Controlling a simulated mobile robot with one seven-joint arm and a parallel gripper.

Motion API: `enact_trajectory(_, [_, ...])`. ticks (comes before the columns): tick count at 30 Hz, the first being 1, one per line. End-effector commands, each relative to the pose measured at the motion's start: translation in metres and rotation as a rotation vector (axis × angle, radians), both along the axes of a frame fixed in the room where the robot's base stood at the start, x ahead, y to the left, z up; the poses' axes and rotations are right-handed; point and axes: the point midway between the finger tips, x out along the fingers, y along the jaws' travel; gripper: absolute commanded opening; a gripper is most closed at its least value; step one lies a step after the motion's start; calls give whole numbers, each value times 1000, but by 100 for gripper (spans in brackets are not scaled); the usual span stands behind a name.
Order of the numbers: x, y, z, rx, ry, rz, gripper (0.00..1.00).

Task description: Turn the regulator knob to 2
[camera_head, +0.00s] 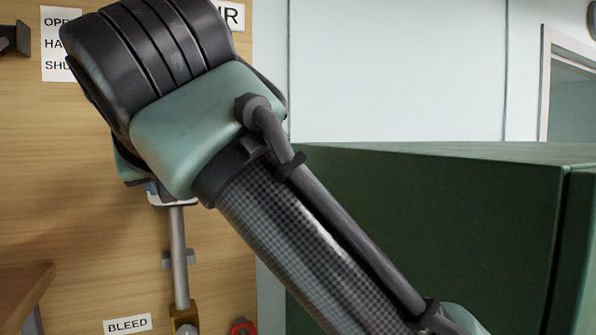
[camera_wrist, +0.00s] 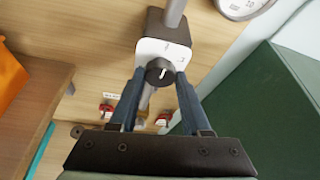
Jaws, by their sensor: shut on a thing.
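The regulator knob (camera_wrist: 157,75) is a dark round knob with a short white pointer line, seen in the wrist view. It sits at the lower part of the white face of the dark regulator body (camera_wrist: 155,20). My gripper (camera_wrist: 160,78) has its two blue fingers on either side of the knob, shut on it. The pointer looks close to upright in the picture; the scale marks are too small to read. In the head view my arm hides the knob and fingers; a white edge of the regulator (camera_head: 178,202) shows below the wrist.
A grey pipe (camera_head: 179,255) runs down the wooden panel to a brass fitting, beside a BLEED label (camera_head: 127,325). Red valve handles (camera_wrist: 105,110) show below the knob. A large green cabinet (camera_head: 430,220) stands close on the right. A round gauge (camera_wrist: 240,5) is at upper right.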

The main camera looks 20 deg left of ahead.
Motion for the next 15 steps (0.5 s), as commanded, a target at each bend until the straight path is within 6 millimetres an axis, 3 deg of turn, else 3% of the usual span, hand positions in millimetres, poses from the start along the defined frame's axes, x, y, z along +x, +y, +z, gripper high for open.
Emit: enact_trajectory(15, [0, 0, -1, -31, -36, 0, 0])
